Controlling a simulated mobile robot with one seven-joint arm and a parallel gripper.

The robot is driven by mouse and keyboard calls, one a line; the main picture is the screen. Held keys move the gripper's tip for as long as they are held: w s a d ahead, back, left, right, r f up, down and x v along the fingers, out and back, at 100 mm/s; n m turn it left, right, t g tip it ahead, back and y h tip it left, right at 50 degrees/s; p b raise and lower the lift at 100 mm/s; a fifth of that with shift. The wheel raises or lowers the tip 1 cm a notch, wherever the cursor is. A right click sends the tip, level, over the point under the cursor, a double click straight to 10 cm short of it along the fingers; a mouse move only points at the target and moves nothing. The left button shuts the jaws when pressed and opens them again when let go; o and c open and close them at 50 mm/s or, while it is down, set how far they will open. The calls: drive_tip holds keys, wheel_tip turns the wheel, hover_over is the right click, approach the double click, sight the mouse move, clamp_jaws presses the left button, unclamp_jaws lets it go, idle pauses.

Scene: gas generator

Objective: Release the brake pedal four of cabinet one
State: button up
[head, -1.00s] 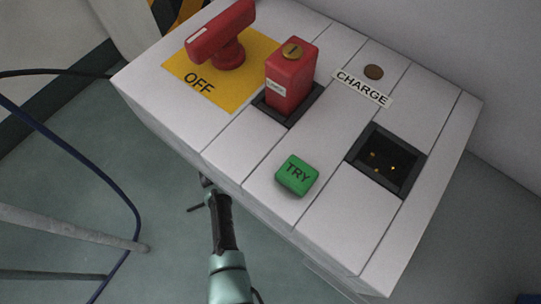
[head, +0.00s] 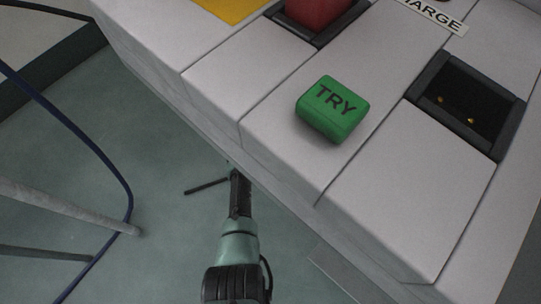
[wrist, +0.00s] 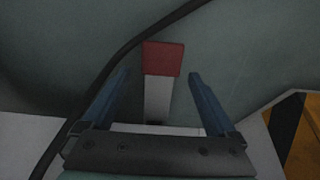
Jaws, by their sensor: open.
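In the wrist view a white bar with a red end, which looks like a brake pedal (wrist: 163,59), stands out over the floor. My gripper (wrist: 160,77) is open, with one blue finger on each side of the bar and gaps on both sides. I cannot tell how far the fingers are from it in depth. The pedal cannot be made out there. Which pedal number this is does not show.
The cabinet top carries a green TRY button (head: 332,107), a red block (head: 318,14) and a dark socket (head: 467,103). Dark cables and a grey pole (head: 65,203) are at the left. A dark cable (wrist: 115,62) also crosses the wrist view. Green floor lies between.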

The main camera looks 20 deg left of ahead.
drive_tip(key=shift+w+f, duration=0.3)
drive_tip(key=shift+f, duration=0.2)
clamp_jaws()
idle(0.3)
